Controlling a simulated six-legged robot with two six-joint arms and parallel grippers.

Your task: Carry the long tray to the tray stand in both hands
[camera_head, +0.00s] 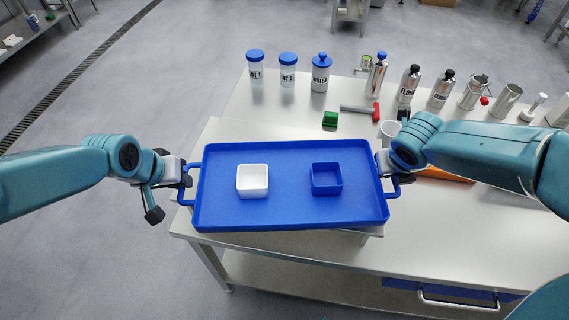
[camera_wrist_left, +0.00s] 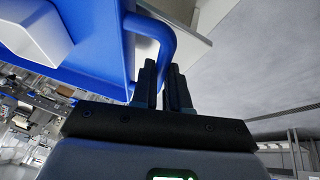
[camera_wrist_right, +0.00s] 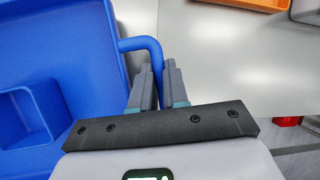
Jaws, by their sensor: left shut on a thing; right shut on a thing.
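The long blue tray (camera_head: 290,212) is held over the near left part of the table, with a handle at each short end. A white square box (camera_head: 252,181) stands on its left half and a blue square box (camera_head: 326,179) on its right half. My left gripper (camera_head: 184,180) is shut on the left handle, which also shows between the fingers in the left wrist view (camera_wrist_left: 165,45). My right gripper (camera_head: 388,172) is shut on the right handle, also seen in the right wrist view (camera_wrist_right: 152,48). I cannot make out the tray stand for certain.
An orange thing (camera_head: 440,175) lies beside my right arm. Open floor lies left.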

